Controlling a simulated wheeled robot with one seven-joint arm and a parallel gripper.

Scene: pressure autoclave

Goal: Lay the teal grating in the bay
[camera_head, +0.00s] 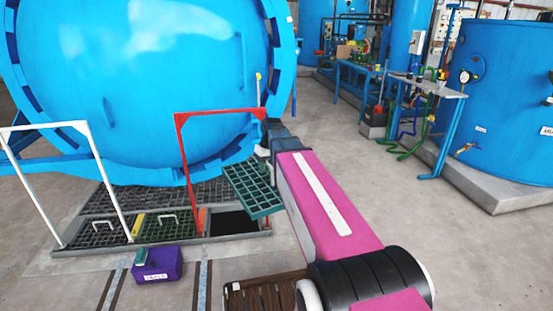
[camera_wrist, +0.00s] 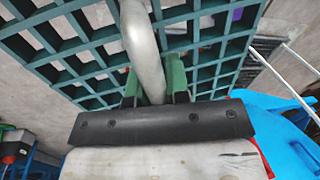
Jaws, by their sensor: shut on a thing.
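The teal grating (camera_head: 252,188) hangs tilted in the air at the end of my arm, just right of the red frame. In the wrist view the grating (camera_wrist: 70,45) fills the upper part, with a pale curved handle (camera_wrist: 143,45) on it. My gripper (camera_wrist: 154,82) is shut on this handle, with a green finger on each side. The bay seems to be the dark open gap (camera_head: 232,223) at the right end of the floor pit; the grating is above it and to its right, apart from it. The fingertips are hidden in the head view.
A dark grating (camera_head: 97,233) and a green grating (camera_head: 163,223), both with handles, lie left of the gap. A red frame (camera_head: 178,155) and a white frame (camera_head: 100,165) stand over the pit. A purple box (camera_head: 165,263) sits in front. The blue autoclave (camera_head: 140,80) looms behind.

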